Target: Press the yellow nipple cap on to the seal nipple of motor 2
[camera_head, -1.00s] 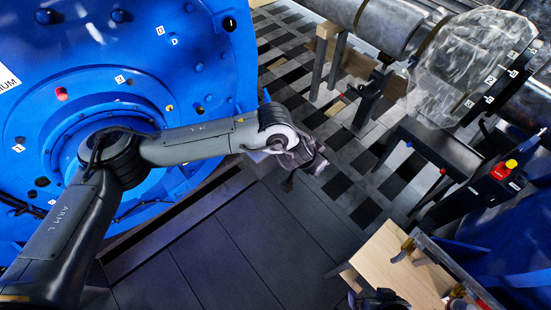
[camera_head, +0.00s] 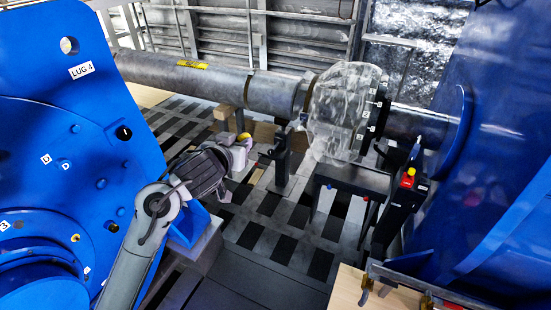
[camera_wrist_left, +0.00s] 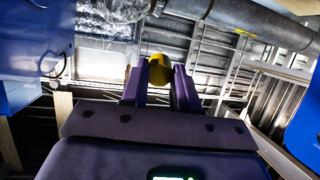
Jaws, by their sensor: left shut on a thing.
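The yellow nipple cap (camera_head: 244,138) is at the tip of my left gripper (camera_head: 241,148) in the head view. In the left wrist view the cap (camera_wrist_left: 159,69) sits between the two fingertips of the left gripper (camera_wrist_left: 160,80), which is shut on it. The gripper is in the air, right of the large blue motor housing (camera_head: 50,125). I cannot tell whether this housing is motor 2. I cannot make out the seal nipple in either view. My right gripper is not in view.
A long grey shaft (camera_head: 215,86) runs across the back to a plastic-wrapped coupling (camera_head: 340,110). A dark stand with a red and yellow button (camera_head: 407,177) is at the right. A wooden bench top (camera_head: 350,290) is at the lower right. Another blue housing (camera_head: 500,130) stands at the far right.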

